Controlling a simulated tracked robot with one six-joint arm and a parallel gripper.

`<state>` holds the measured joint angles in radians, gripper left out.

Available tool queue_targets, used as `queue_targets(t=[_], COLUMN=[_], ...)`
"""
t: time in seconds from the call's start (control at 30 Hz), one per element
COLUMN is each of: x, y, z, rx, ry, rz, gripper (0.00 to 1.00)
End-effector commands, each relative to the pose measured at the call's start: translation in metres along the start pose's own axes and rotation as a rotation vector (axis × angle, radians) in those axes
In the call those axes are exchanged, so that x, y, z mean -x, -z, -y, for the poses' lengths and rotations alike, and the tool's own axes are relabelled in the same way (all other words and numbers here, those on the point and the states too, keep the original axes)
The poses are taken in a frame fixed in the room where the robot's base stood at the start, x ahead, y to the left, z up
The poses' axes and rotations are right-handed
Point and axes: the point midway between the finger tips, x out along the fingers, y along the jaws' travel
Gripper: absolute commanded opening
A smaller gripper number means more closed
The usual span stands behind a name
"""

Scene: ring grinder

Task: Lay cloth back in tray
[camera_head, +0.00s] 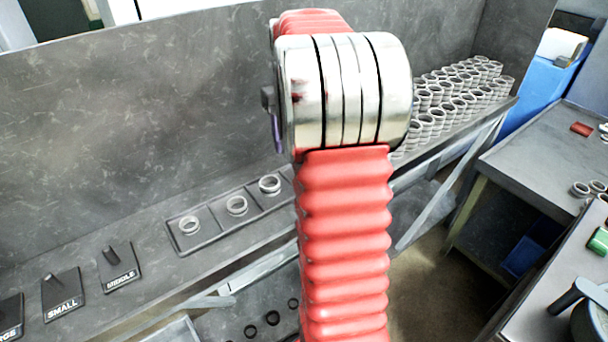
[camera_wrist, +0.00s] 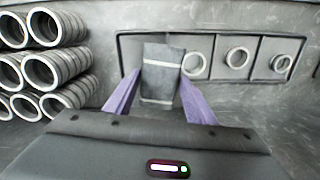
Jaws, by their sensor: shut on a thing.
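My gripper (camera_wrist: 160,88) shows its two purple fingers in the wrist view, shut on a dark grey cloth (camera_wrist: 162,70) with pale stripes. The cloth stands up between the fingers, in front of the left end of a dark tray (camera_wrist: 214,39). The tray also shows in the head view (camera_head: 213,227), on the grey bench. Several of its compartments show, three holding a pale metal ring each. The cloth hides much of the compartment at the left end in the wrist view; I cannot tell whether it touches the tray. My arm hides the gripper and cloth in the head view.
Stacked metal rings (camera_wrist: 60,65) stand close left of the gripper in the wrist view, and at the right in the head view (camera_head: 455,95). Labelled plates, SMALL (camera_head: 62,294) and MIDDLE (camera_head: 119,267), sit left of the tray. A grey wall (camera_head: 130,120) rises behind the bench.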

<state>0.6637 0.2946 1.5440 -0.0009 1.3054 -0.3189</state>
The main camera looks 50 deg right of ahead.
Motion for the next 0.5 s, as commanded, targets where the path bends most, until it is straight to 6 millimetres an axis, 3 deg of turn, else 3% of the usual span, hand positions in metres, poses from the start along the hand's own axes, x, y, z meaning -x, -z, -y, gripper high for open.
queue_targets(t=[0.03,0.17,0.5], x=[0.002,0.007,0.015], y=[-0.001,-0.003,-0.002], z=[-0.015,-0.042,-0.046], rx=[-0.003,0.028,0.155], ry=[-0.001,-0.001,-0.001], rz=[-0.002,-0.003,-0.002], gripper=[0.14,0.14,0.14])
